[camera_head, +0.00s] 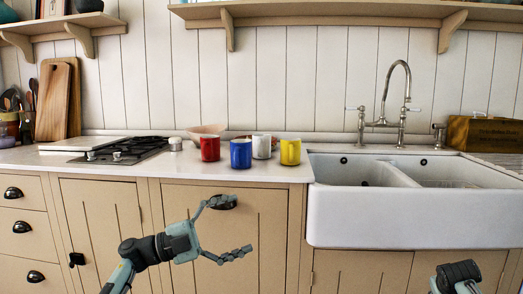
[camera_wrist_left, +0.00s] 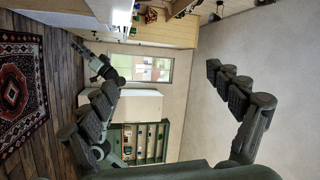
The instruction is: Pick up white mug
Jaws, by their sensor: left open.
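The white mug (camera_head: 262,146) stands upright on the counter (camera_head: 190,174), between the blue mug (camera_head: 241,153) and the yellow mug (camera_head: 290,152), set slightly behind them. My left gripper (camera_head: 240,227) is open and empty, below the counter top in front of the cabinet door. In the left wrist view my left gripper's fingers (camera_wrist_left: 165,90) are spread wide with nothing between them, and no mug shows there. Part of my right arm shows at the lower right of the head view; its fingers are not visible.
A red mug (camera_head: 210,149) stands left of the blue one, with a bowl (camera_head: 206,131) behind. A black gas hob (camera_head: 125,150) is to the left. A white double sink (camera_head: 400,215) with a tall faucet (camera_head: 386,122) is to the right. Shelves (camera_head: 330,12) hang above.

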